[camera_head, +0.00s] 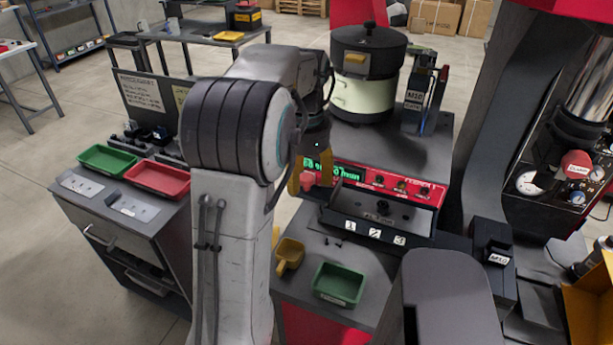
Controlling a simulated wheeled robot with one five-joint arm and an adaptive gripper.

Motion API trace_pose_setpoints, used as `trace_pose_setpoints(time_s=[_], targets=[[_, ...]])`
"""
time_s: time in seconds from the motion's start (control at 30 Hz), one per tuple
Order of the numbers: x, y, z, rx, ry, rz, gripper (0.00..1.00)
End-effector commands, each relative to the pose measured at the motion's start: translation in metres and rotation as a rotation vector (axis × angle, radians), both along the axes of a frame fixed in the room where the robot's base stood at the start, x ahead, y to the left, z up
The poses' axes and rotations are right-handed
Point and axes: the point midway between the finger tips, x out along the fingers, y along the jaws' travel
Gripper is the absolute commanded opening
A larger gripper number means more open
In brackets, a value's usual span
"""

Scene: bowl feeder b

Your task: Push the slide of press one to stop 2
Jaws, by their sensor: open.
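A dark machine with a red front panel (405,188) stands right of my arm; I take it as press one, though no name is readable on it. Below the panel is a long dark trough (410,218) with white labels 1, 2 and 3 along its front, label 2 (374,233) in the middle. A dark block (382,207) sits in the trough; I cannot tell if it is the slide. My gripper (309,184) points down with yellow fingers open, at the panel's left end. A red knob-like part (307,179) shows between or behind the fingers; contact is unclear.
A pot-shaped feeder bowl (362,95) stands on top. A green tray (339,284) and a yellow scoop (289,254) lie in front. Green (107,159) and red (158,178) trays are on the left cabinet.

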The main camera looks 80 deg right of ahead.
Motion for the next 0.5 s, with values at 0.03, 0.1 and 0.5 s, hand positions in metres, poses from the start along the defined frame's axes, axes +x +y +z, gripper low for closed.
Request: trace_pose_setpoints(time_s=[0.03,0.1,0.5], targets=[[0.0,0.0,-0.0001,0.0,0.0,0.0,0.57],[0.0,0.0,0.0,0.0,0.0,0.0,0.57],[0.0,-0.0001,0.0003,0.0,0.0,0.0,0.28]])
